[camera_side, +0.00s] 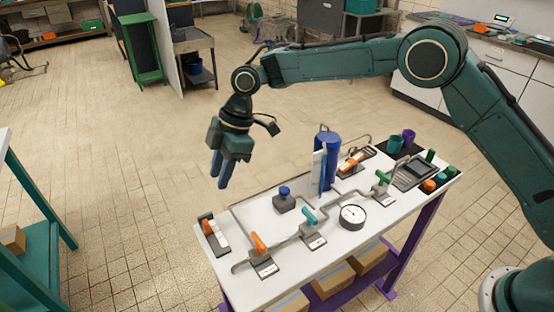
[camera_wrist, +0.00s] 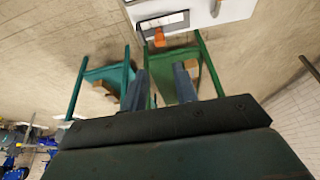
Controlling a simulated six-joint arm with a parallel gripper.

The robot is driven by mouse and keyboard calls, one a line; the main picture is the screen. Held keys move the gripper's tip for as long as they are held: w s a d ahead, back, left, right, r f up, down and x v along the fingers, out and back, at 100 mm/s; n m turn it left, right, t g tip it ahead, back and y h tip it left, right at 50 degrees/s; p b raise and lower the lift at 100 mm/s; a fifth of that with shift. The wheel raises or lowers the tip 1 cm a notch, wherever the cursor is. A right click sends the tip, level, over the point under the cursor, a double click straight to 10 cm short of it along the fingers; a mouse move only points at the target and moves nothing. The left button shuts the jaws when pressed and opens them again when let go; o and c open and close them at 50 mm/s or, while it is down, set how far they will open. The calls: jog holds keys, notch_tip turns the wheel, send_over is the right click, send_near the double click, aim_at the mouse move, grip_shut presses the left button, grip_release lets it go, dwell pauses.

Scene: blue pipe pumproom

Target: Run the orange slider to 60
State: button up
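The orange slider (camera_side: 207,227) is a small orange knob on a dark and white panel at the left end of the white table (camera_side: 290,265). An orange knob on a dark panel with a white strip, apparently the same slider (camera_wrist: 158,38), shows near the top of the wrist view. Its scale numbers are too small to read. My gripper (camera_side: 220,172) hangs fingers-down in the air, above and behind the table's left end, clear of the slider. In the wrist view my gripper (camera_wrist: 160,75) has its two blue-grey fingers apart, with nothing between them.
An orange-handled valve (camera_side: 258,243), a teal-handled valve (camera_side: 309,217), a blue knob (camera_side: 284,195) and a gauge (camera_side: 352,216) stand right of the slider. A tall blue cylinder (camera_side: 328,155) rises mid-table. Another panel with orange parts (camera_side: 352,162) sits behind it. Open floor lies left.

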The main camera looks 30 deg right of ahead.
aim_at(207, 221)
jog(key=x, duration=1.3)
jog(key=shift+a+f, duration=0.15)
jog(key=shift+f, duration=0.05)
jog(key=shift+c, duration=0.4)
grip_shut()
